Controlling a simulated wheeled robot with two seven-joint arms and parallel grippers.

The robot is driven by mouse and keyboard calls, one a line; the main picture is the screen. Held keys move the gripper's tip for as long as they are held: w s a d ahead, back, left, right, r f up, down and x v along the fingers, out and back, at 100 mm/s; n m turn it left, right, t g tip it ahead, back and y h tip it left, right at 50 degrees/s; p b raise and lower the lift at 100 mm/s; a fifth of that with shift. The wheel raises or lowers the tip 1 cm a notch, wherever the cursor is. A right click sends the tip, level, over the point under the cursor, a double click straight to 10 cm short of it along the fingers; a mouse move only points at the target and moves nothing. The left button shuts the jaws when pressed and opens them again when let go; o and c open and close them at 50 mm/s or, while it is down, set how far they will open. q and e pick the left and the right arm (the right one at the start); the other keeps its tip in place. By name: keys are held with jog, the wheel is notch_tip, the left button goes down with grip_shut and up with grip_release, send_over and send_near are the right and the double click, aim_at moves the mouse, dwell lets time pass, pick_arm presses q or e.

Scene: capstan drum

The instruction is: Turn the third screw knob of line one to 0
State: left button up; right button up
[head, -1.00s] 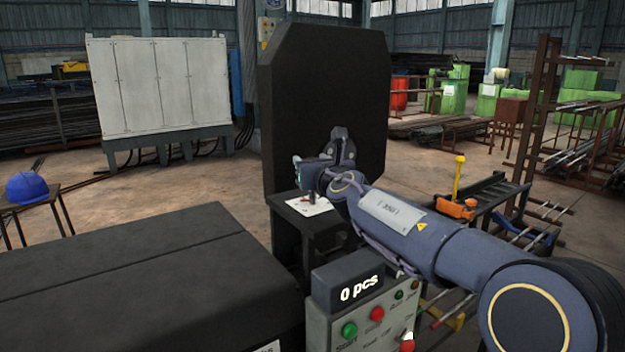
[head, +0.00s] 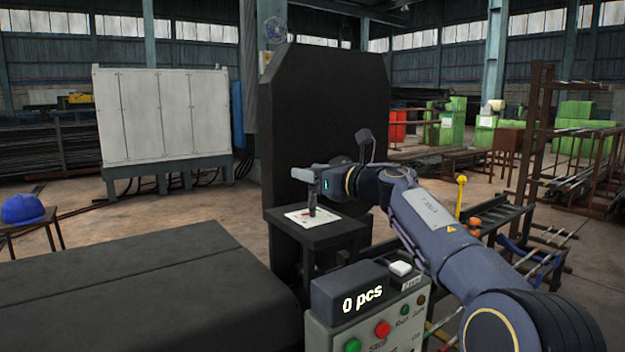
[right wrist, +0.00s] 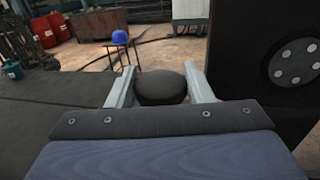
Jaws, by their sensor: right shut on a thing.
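A dark upright knob (head: 312,204) stands on a white marked plate (head: 297,219), which lies on top of a small black stand. My right gripper (head: 308,177) reaches in from the right and is shut on the upper part of the knob. The right wrist view shows the dark rounded knob (right wrist: 161,87) between the two pale fingers. The marks on the plate are too small to read, so I cannot tell the knob's setting. My left gripper is not in view.
A tall black panel (head: 325,90) stands right behind the knob. A control box (head: 350,325) with buttons and a "0 pcs" display is in front. A wide dark bench top (head: 130,290) fills the lower left. A blue helmet (head: 22,209) sits on a stool farther left.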

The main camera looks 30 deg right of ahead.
jog(key=n+g+y+p, duration=0.1)
jog(key=y+p, duration=0.1)
jog(key=n+g+y+p, duration=0.1)
jog(key=n+y+p, duration=0.1)
jog(key=n+g+y+p, duration=0.1)
jog(key=n+y+p, duration=0.1)
jog(key=shift+d+r+g+y, duration=0.1)
jog(key=shift+r+g+y, duration=0.15)
jog(key=shift+g+y, duration=0.15)
jog(key=shift+f+n+g+y+p, duration=0.15)
jog(key=shift+n+g+y+p, duration=0.5)
jog(key=shift+p, duration=0.4)
jog(key=shift+f+n+g+y+p, duration=0.1)
jog(key=shift+n+g+y+p, duration=0.15)
jog(key=shift+g+y+p, duration=0.1)
jog(key=o, duration=1)
jog(key=shift+c, duration=0.2)
jog(key=v, duration=0.7)
jog(key=shift+s+d, duration=0.2)
